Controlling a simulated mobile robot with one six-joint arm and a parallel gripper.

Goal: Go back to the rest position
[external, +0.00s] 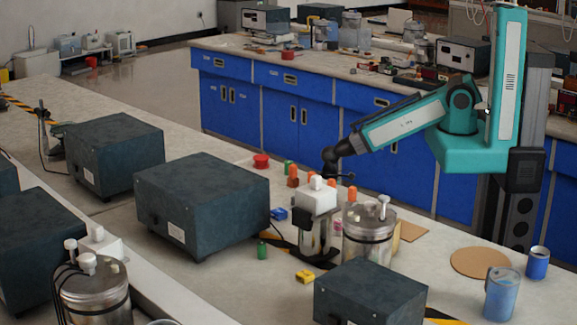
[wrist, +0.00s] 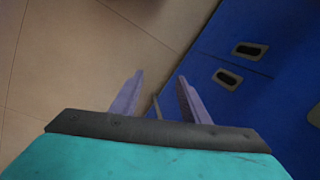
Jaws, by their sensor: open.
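My gripper (wrist: 160,76) is open in the wrist view, with two pale purple fingers apart and nothing between them. Beyond them are the tan floor (wrist: 60,60) and blue cabinet fronts (wrist: 235,70). In the external view my teal arm reaches left from its column, and my gripper (external: 336,172) is at its dark end, small and hard to make out. It appears above or behind the far edge of the near bench (external: 220,158), close in the picture to the white-topped device (external: 317,197). I cannot tell their distance apart.
A blue-fronted bench (external: 300,115) stands behind. Floor shows at the left back.

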